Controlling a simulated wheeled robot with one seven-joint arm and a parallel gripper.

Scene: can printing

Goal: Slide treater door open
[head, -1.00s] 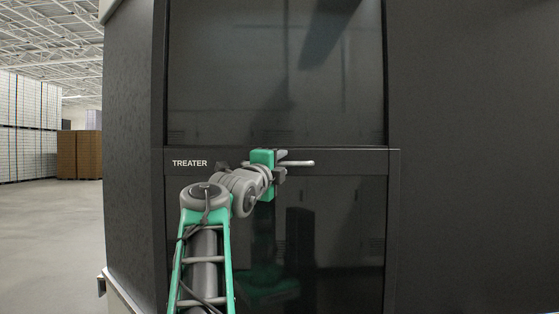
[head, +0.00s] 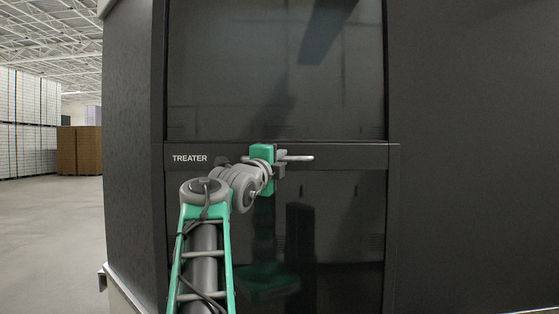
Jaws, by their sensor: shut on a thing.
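The treater door (head: 340,240) is a dark glossy panel in the black machine, with a crossbar labelled TREATER (head: 190,158). A short horizontal metal handle (head: 301,158) sticks out from the crossbar, right of the label. My gripper (head: 281,160) is at the handle and shut on it, with the handle's right end showing beyond the fingers. The left part of the handle is partly hidden by my green and grey wrist. My arm reaches up from the lower left. A dark glossy panel (head: 250,70) also shows above the crossbar.
The black machine body (head: 470,150) fills the right side, and its left side wall (head: 130,150) is flat. Open floor (head: 50,230) lies to the left. Brown boxes (head: 80,150) and white stacks (head: 25,125) stand far back left.

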